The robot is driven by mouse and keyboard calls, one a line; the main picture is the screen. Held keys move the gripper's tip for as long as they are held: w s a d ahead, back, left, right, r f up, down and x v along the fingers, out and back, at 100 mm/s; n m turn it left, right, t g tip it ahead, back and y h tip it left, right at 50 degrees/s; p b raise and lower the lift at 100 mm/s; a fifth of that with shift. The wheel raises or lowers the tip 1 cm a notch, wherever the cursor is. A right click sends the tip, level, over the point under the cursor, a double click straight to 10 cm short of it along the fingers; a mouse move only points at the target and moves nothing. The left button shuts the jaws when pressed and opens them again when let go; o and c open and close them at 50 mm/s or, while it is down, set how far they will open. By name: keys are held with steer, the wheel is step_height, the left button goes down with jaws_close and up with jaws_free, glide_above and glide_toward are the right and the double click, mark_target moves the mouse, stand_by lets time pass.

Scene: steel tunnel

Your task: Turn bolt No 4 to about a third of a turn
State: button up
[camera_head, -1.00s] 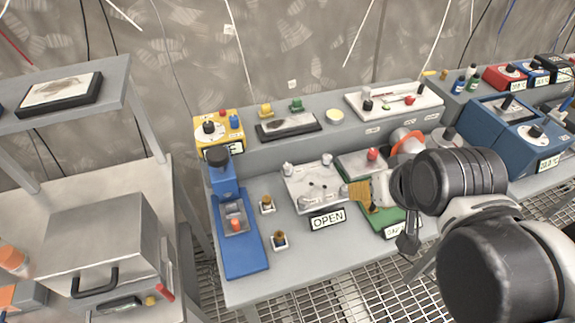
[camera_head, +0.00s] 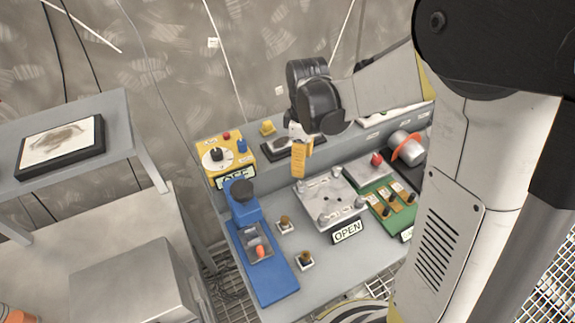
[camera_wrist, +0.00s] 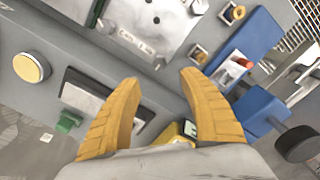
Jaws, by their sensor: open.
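A pale metal plate (camera_head: 338,190) with a bolt at each corner lies on the grey bench, behind the OPEN sign (camera_head: 347,232). Bolts show at its left (camera_head: 302,187), back (camera_head: 337,172), right (camera_head: 362,202) and front (camera_head: 323,218). Their numbers are too small to read, so I cannot tell which is No 4. The plate also shows at the top of the wrist view (camera_wrist: 150,22). My gripper (camera_head: 300,176) has yellow fingers pointing down, in front of the plate's back left in the picture. In the wrist view my gripper (camera_wrist: 160,80) is open and empty, apart from the plate.
A blue device (camera_head: 262,268) and two small brass-topped fittings (camera_head: 285,225) stand left of the plate. A green board (camera_head: 392,203) with knobs lies to its right. A yellow box (camera_head: 226,158) and a dark framed panel (camera_head: 278,148) sit on the raised back ledge.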

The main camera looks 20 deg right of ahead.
mark_target(301, 184)
step_height(301, 184, down, 10)
steer(key=b, duration=0.3)
steer(key=shift+f+b, duration=0.2)
steer(key=shift+b, duration=0.15)
jaws_close()
